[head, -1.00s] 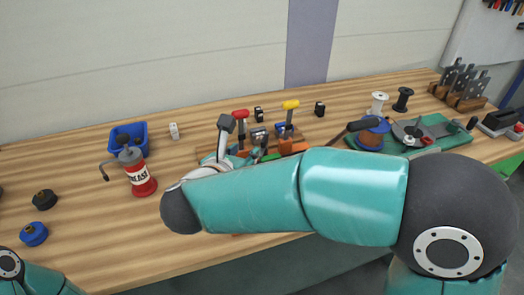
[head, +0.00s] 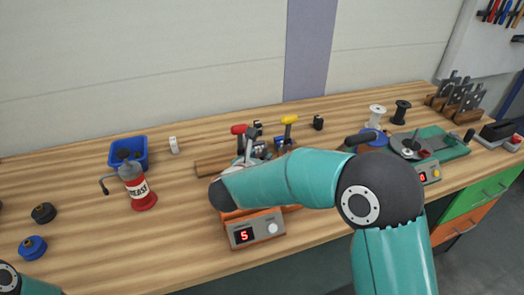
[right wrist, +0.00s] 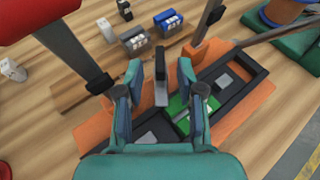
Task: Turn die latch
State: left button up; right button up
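An orange fixture (head: 256,231) with a red "5" on its display stands on the bench. It carries a red-handled lever (head: 239,130) and a yellow-topped lever (head: 290,120). In the right wrist view a short dark grey upright tab (right wrist: 161,82), which looks like the latch, rises beside a green patch (right wrist: 180,108) and dark frames. My right gripper (right wrist: 160,76) is open, with one finger on each side of the tab and visible gaps to both. In the head view my right arm hides most of the fixture and gripper. My left gripper is out of view.
The red lever (right wrist: 68,48) stands close left of my right fingers. Small grey (right wrist: 135,41) and blue (right wrist: 167,22) counter-like blocks lie beyond. A grease can (head: 142,190) and blue bin (head: 128,150) stand left. A green fixture (head: 445,143) stands right.

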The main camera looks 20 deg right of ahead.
aim_at(262, 154)
jog(key=shift+x, duration=1.6)
grip_shut()
